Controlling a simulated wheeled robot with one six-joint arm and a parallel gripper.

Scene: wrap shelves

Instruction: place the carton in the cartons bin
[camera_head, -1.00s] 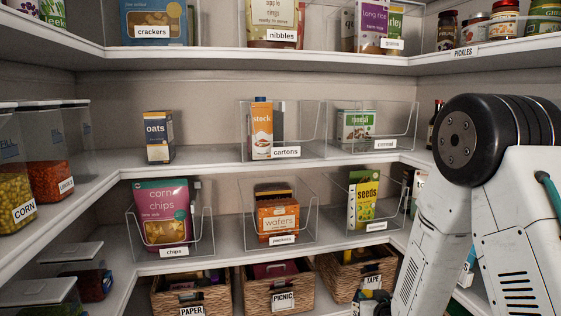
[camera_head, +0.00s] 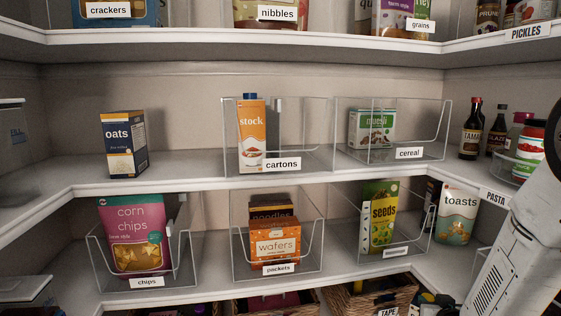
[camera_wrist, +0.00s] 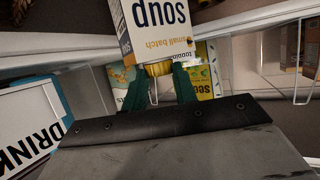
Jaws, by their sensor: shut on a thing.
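The lettering is upside down in that view. My gripper (camera_wrist: 160,84) is shut on it at the cap end, with a green finger on each side. Neither shows in the head view. The clear cartons bin (camera_head: 315,135) stands on the middle shelf in the head view, with a "cartons" label in front. An orange stock carton (camera_head: 251,130) stands in its left part, and the right part looks mostly free.
An oats box (camera_head: 124,145) stands left of the bin, with bare shelf between. The clear cereal bin (camera_head: 435,130) is close on the right. Another shelf runs above.

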